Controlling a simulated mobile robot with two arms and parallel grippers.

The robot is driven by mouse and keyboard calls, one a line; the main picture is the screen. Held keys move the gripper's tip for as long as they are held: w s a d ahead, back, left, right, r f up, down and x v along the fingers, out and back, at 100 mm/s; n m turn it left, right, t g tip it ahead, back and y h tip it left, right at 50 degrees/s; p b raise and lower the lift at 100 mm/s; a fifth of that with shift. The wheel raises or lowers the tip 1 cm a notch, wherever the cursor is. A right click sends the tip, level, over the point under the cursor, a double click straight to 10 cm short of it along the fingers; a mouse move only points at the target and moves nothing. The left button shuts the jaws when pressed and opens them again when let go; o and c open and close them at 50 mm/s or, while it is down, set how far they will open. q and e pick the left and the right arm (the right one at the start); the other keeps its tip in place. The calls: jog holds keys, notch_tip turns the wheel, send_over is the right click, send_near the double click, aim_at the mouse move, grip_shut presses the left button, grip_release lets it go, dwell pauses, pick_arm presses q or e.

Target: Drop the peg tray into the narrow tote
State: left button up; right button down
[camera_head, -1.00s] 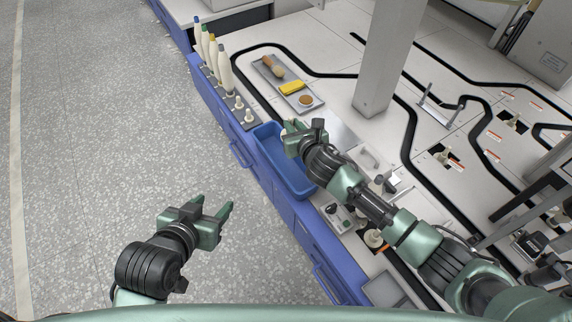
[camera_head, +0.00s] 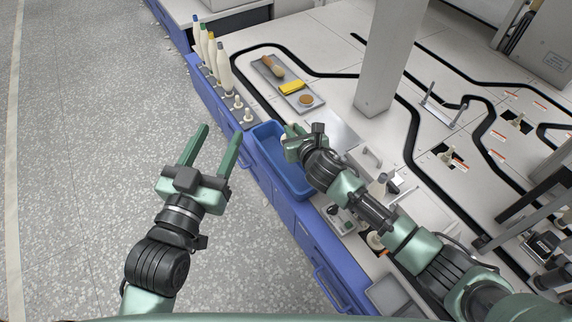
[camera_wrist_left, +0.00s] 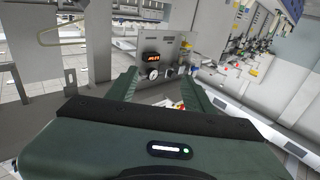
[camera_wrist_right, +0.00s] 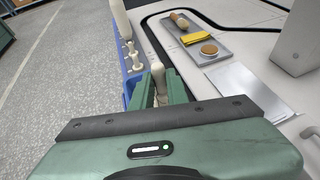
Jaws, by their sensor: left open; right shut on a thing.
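The narrow tote (camera_head: 290,178) is blue and stands along the bench's left edge, below my right gripper (camera_head: 289,131). That gripper is shut on a pale, round-topped peg (camera_wrist_right: 158,76), seen between its fingers in the right wrist view. The peg's lower end is hidden. My left gripper (camera_head: 215,143) is open and empty, over the floor left of the bench. Its open fingers also show in the left wrist view (camera_wrist_left: 160,88).
A grey tray (camera_head: 268,77) behind holds a brown tool, a yellow block (camera_head: 291,88) and a round brown disc. A grey column (camera_head: 388,60) rises from the bench. A flat metal plate (camera_wrist_right: 245,90) lies right of my right gripper. The floor on the left is clear.

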pick_arm(q)
jog(key=shift+s+d+r+t+h+b, duration=0.15)
jog(key=shift+r+t, duration=0.45)
jog(key=shift+r, duration=0.4)
jog(key=shift+s+d+r+t+h+b, duration=0.15)
jog(key=shift+r+t, duration=0.45)
jog(key=shift+r, duration=0.35)
pick_arm(e)
jog(key=shift+f, duration=0.35)
pick_arm(q)
jog(key=shift+a, duration=0.1)
pick_arm(e)
jog(key=c, duration=1.3)
grip_release()
jog(key=shift+s+r, duration=0.1)
jog(key=shift+s, duration=0.05)
pick_arm(q)
jog(key=s+a+f+g+y+p, duration=0.1)
jog(key=f+g, duration=0.3)
jog(key=f, duration=0.3)
jog(key=s+a+f+g+y+p, duration=0.2)
jog(key=f+g, duration=0.3)
jog(key=f, duration=0.3)
jog(key=shift+s, duration=0.25)
pick_arm(e)
jog(key=shift+v, duration=3.8)
